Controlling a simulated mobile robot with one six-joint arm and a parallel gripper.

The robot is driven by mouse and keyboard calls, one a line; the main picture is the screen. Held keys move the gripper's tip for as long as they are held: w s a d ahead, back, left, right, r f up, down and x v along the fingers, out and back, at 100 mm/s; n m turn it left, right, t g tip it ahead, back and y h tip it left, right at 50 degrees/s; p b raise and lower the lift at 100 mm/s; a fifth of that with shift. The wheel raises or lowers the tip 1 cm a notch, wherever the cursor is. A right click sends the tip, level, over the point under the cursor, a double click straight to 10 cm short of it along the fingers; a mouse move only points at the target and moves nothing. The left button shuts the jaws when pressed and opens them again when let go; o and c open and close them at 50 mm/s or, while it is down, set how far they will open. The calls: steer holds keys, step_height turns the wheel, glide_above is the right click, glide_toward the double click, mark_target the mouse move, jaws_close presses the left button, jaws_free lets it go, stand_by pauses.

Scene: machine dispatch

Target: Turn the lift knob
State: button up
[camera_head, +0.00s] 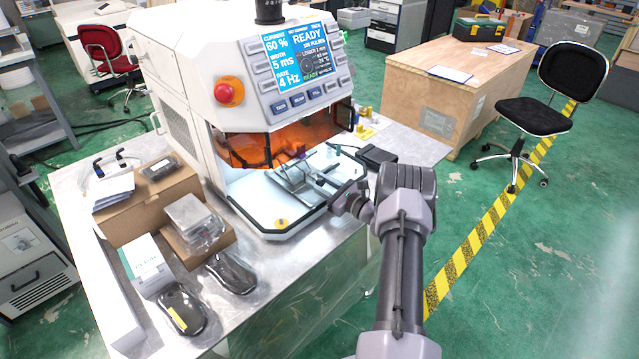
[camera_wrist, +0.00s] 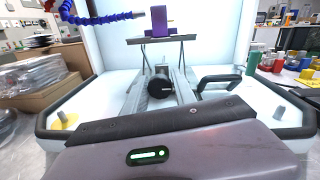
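The black round knob (camera_wrist: 161,88) shows in the middle of the wrist view, below a small stand with a purple block (camera_wrist: 158,20) on it. I take it for the lift knob. It lies inside the white machine's lit chamber (camera_head: 262,207). In the wrist view my gripper (camera_wrist: 162,80) reaches forward with its two grey fingers apart, one on each side of the knob. I cannot tell whether they touch it. In the head view my gripper (camera_head: 300,176) reaches into the chamber through the open front, and the knob is not clear there.
The machine's orange cover (camera_head: 245,150) hangs above the opening. A red stop button (camera_head: 228,93) and a READY screen (camera_head: 298,57) are on its front. A black handle (camera_wrist: 217,80) stands right of the knob.

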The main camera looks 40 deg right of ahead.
jaws_close()
steer(key=shift+f+n+b, duration=0.3)
steer(key=shift+n+b, duration=1.35)
steer(key=shift+n, duration=0.35)
steer(key=shift+r+n, duration=0.25)
steer(key=shift+n, duration=0.15)
steer(key=o, duration=0.5)
jaws_free()
